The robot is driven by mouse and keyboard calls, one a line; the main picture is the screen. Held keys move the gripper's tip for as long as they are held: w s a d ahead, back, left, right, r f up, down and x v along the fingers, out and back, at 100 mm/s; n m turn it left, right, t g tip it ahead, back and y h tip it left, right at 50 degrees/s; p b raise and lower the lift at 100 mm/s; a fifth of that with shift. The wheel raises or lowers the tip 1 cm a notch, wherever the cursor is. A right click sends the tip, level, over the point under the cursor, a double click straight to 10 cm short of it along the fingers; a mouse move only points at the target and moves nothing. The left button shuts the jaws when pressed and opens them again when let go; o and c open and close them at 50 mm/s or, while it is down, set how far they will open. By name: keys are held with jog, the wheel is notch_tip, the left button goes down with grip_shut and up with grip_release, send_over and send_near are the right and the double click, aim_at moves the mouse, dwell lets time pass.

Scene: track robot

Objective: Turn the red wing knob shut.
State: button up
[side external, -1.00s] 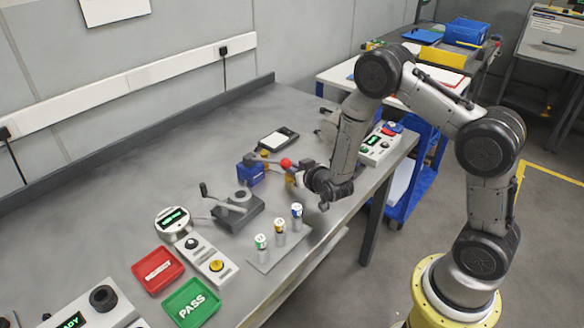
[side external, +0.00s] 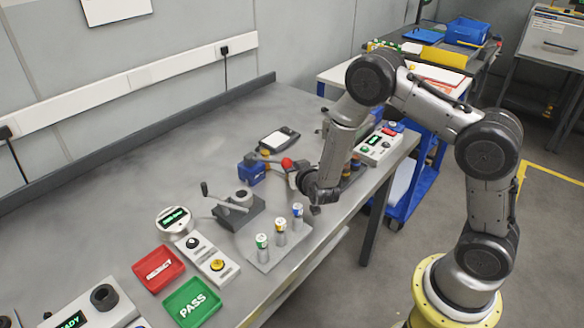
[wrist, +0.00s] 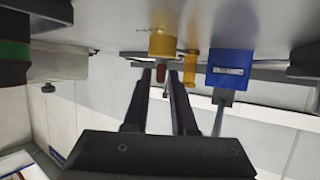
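In the wrist view, a small red piece, apparently the red wing knob (wrist: 161,74), sticks out from a yellow fitting (wrist: 162,43). My gripper (wrist: 160,84) points at it with its two dark fingers apart. The knob shows between the fingertips; I cannot tell whether either finger touches it. In the side view, my gripper (side external: 296,176) is low over the bench near its right end.
Left of my gripper is a blue block (side external: 251,170) with a lever ending in a red ball (side external: 287,163). The block also shows in the wrist view (wrist: 231,62). A grey crank device (side external: 238,208) and several small cylinders (side external: 280,232) stand nearer. A control box (side external: 378,149) is behind right.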

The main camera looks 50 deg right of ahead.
jog(key=shift+o, duration=1)
jog(key=shift+s, duration=0.1)
jog(key=v, duration=1.3)
jog(key=shift+s+a+r, duration=0.2)
jog(key=shift+r, duration=0.05)
